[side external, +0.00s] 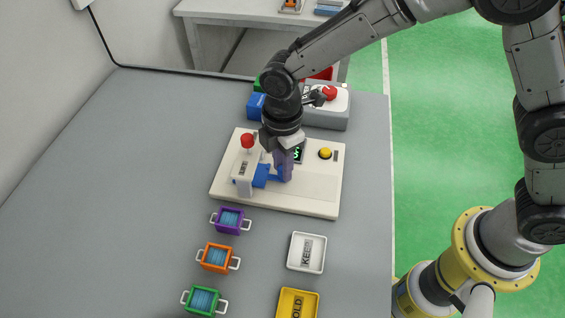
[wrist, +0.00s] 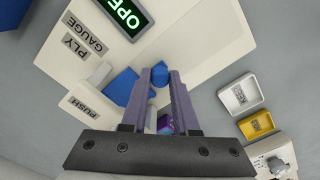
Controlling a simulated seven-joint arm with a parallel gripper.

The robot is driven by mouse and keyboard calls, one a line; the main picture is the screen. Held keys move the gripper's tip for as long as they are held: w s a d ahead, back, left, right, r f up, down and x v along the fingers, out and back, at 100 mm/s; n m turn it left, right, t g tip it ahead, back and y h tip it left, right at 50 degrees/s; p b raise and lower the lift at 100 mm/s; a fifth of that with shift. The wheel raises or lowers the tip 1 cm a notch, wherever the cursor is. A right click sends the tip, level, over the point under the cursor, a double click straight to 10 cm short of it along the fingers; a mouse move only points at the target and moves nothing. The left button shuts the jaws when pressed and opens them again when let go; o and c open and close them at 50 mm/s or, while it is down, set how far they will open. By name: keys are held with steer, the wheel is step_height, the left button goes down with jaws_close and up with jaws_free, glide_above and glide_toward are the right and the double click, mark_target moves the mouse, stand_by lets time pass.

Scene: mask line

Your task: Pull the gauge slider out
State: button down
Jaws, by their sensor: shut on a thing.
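The ply gauge is a cream plate (side external: 310,187) with a white block (side external: 243,178), a red-knobbed lever (side external: 247,141) and a yellow button (side external: 325,153). A blue slider (side external: 262,176) sticks out of the right side of the white block. It also shows in the wrist view (wrist: 121,88), with a blue end piece between my fingertips. My gripper (side external: 285,174) points down over the plate and is shut on the slider's end. A green-lit display (wrist: 124,14) reads "OPE", the rest cut off. The white block carries a "PUSH" label (wrist: 87,106).
Purple (side external: 230,220), orange (side external: 217,258) and green (side external: 203,300) handled boxes stand left in front. A white KEEP tray (side external: 306,252) and a yellow tray (side external: 298,304) lie right of them. A grey box with a red button (side external: 329,93) stands behind the plate.

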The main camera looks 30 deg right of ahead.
steer(key=s+d, duration=0.8)
stand_by(0.4)
steer(key=c, duration=0.7)
jaws_free()
steer(key=shift+d, duration=0.1)
steer(key=shift+r, duration=0.1)
step_height(320, 180, up, 14)
steer(key=shift+f, duration=0.15)
